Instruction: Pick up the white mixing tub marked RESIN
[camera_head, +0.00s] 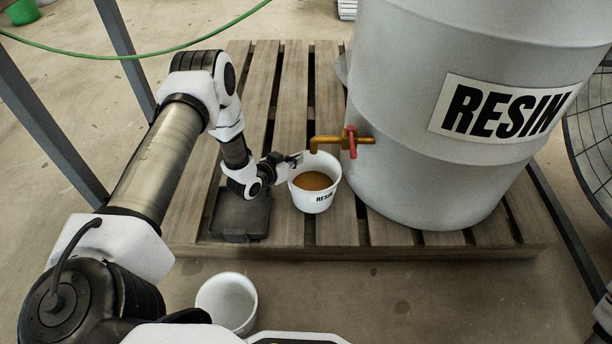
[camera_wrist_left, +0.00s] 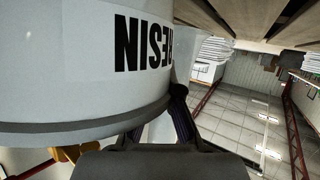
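The white mixing tub (camera_head: 312,200) marked RESIN stands upright on the pallet below the drum's tap, with brown liquid in it. In the left wrist view the tub (camera_wrist_left: 75,60) is large and upside down, its lettering clear and its rim towards my fingers. My left gripper (camera_head: 294,162) is at the tub's left rim. In the left wrist view my left gripper (camera_wrist_left: 158,118) shows its fingers apart at the rim. One finger is outside the wall and the other is partly hidden behind the rim.
A large grey drum (camera_head: 420,180) labelled RESIN stands right of the tub. Its brass tap (camera_head: 327,141) with a red lever reaches over the tub. A dark flat block (camera_head: 240,220) lies on the pallet (camera_head: 290,100). A second white tub (camera_head: 228,300) stands in front.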

